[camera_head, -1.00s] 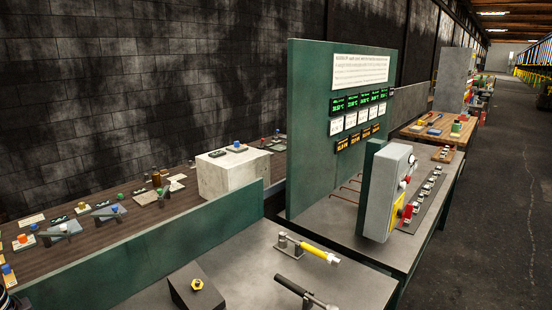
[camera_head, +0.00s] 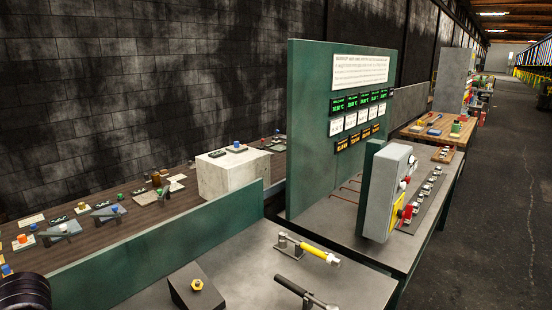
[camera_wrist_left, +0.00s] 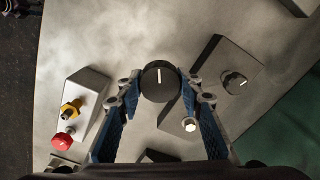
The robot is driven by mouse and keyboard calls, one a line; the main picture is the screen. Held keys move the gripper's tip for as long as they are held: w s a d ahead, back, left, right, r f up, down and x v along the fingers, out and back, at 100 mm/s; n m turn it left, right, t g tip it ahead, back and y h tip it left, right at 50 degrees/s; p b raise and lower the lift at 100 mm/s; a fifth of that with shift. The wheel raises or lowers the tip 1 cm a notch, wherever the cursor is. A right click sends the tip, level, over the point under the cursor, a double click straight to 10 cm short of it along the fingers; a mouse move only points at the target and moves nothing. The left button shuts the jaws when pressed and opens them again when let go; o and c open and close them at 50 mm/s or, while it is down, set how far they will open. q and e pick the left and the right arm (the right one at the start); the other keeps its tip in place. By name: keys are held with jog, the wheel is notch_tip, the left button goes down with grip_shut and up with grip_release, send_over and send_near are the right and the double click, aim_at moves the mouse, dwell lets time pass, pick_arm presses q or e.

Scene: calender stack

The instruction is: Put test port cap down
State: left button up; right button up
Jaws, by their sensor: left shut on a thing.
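The test port cap (camera_wrist_left: 160,88), a dark round piece with a white line on its top, sits between the blue fingers of my left gripper (camera_wrist_left: 161,90) in the left wrist view. The gripper is shut on it. The fingers hide its sides, and I cannot tell how far it is above the bench. The left gripper's fingers do not show in the head view. My right gripper is in neither view.
In the left wrist view, a block with a dark knob (camera_wrist_left: 233,81) stands right, and a block with a yellow hex piece (camera_wrist_left: 70,109) and red knob (camera_wrist_left: 62,141) stands left. The grey bench (camera_head: 238,269) has bare room. A green panel (camera_head: 160,247) borders it.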

pick_arm(q)
jog(key=w+d+r+n, duration=0.1)
jog(key=d+r, duration=0.1)
jog(key=d, duration=0.4)
jog(key=w+d+r, duration=0.1)
jog(key=d, duration=0.6)
jog(key=shift+w+d+r+n, duration=0.2)
jog(key=shift+w+r+n, duration=0.05)
jog(key=shift+r+n, duration=0.15)
jog(key=shift+w, duration=0.1)
